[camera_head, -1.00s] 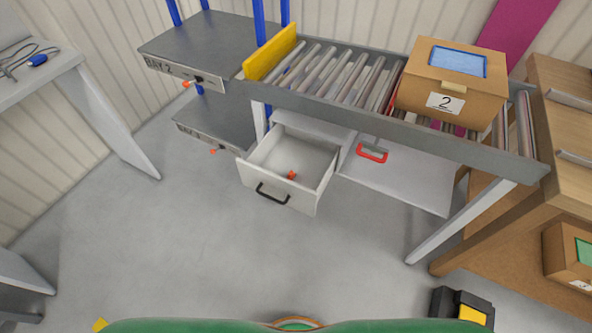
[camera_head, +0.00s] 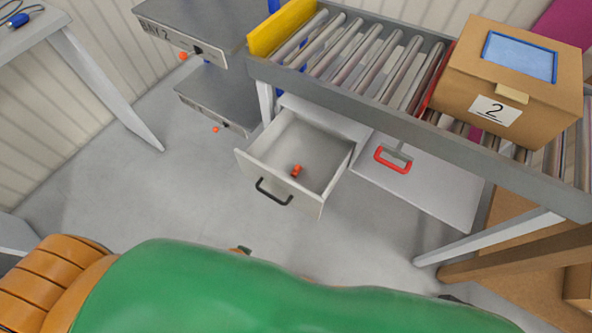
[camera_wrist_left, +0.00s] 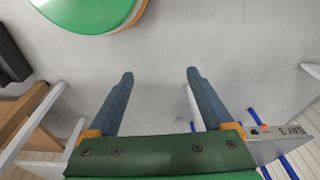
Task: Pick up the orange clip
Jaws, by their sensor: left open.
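The orange clip (camera_head: 296,170) is a small piece lying on the floor of the open white drawer (camera_head: 267,180) under the roller conveyor in the head view. The drawer has a black handle on its front. My left gripper (camera_wrist_left: 160,80) is open and empty in the left wrist view, its two dark fingers apart above grey floor. The clip does not show in that view. In the head view my green and orange arm covers the bottom, and the left fingers cannot be made out there. My right gripper is in neither view.
The roller conveyor (camera_head: 350,65) stands above the drawer with a cardboard box (camera_head: 508,85) marked 2 on it. A white panel with a red handle (camera_head: 393,160) is right of the drawer. Grey bay shelves (camera_head: 195,25) stand left. The floor (camera_head: 180,200) before the drawer is clear.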

